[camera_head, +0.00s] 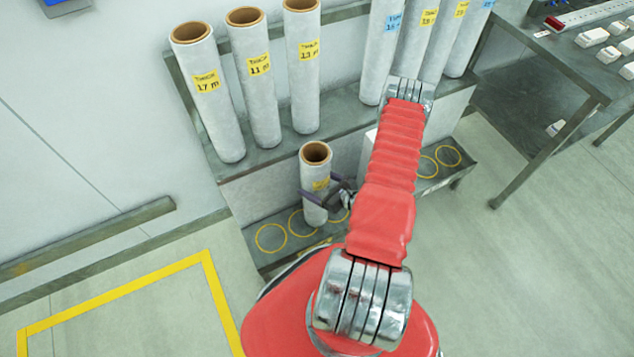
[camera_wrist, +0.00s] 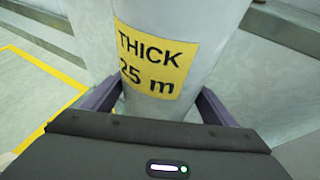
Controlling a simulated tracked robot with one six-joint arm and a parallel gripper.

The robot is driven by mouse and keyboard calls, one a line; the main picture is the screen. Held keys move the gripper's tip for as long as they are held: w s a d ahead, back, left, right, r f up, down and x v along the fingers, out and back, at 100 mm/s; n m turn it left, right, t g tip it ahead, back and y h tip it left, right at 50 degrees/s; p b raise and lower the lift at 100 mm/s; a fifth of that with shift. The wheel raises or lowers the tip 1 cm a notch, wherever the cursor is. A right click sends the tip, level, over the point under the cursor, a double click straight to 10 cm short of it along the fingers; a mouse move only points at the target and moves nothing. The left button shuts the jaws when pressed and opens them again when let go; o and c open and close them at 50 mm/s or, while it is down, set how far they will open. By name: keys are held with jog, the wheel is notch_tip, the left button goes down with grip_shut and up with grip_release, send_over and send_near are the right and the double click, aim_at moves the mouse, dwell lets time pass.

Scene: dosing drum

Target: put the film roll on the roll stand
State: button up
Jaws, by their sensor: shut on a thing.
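The film roll (camera_head: 315,165) is a pale upright cylinder with a brown core. Its yellow label reads THICK 25 m in the wrist view (camera_wrist: 180,100). The roll is upright at the low roll stand (camera_head: 270,262), a dark shelf with several yellow rings. Its lower end is near the rings. I cannot tell whether it touches the stand, and part of the stand is hidden behind my arm.
Several tall labelled rolls (camera_head: 258,80) stand on the higher shelf (camera_head: 270,150) behind. A dark table (camera_head: 545,65) with small white items is at the right. A yellow floor line (camera_head: 120,292) is at the left. Open floor (camera_head: 540,260) lies at the right.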

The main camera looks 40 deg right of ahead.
jog(key=o, duration=2.1)
jog(key=shift+c, duration=0.2)
jog(key=v, duration=1.2)
